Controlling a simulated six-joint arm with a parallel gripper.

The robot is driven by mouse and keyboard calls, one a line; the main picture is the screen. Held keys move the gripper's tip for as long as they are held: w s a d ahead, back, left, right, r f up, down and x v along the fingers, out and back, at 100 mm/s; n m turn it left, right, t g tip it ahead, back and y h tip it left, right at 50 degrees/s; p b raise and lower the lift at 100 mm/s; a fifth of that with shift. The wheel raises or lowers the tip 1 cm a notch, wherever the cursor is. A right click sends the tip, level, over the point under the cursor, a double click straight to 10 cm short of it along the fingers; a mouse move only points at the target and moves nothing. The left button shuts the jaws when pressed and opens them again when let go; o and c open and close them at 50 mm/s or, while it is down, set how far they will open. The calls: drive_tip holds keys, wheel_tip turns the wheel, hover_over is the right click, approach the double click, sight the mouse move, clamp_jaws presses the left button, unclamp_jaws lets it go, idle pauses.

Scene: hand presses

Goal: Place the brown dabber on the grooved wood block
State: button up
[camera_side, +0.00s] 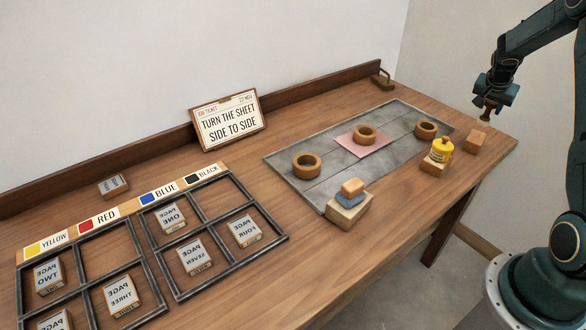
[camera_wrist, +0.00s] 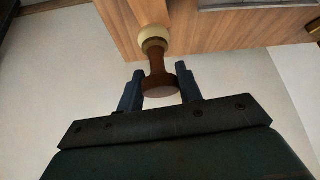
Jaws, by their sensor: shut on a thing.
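My gripper (camera_side: 488,98) is at the upper right in the side view, raised above the right end of the table. It is shut on the brown dabber (camera_side: 488,115). In the wrist view the dabber (camera_wrist: 155,60) sits between the two fingers (camera_wrist: 160,84), its round brown end towards me and its cream head (camera_wrist: 152,35) pointing away. A small bare wood block (camera_side: 477,142) stands on the table just below the dabber, with a gap between them. Its groove is too small to make out.
A grey slab (camera_side: 315,190) carries wooden rings and a pink sheet (camera_side: 361,146). A blue piece (camera_side: 350,198) sits on another block. Dark-framed compartments (camera_side: 180,295) with page blocks lie front left.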

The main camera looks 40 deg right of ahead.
sight(486, 114)
drive_tip(key=shift+f, duration=2.1)
drive_tip(key=shift+f, duration=0.1)
drive_tip(key=o, duration=1)
drive_tip(key=shift+o, duration=0.2)
drive_tip(key=v, duration=1.2)
drive_tip(key=shift+a, duration=0.1)
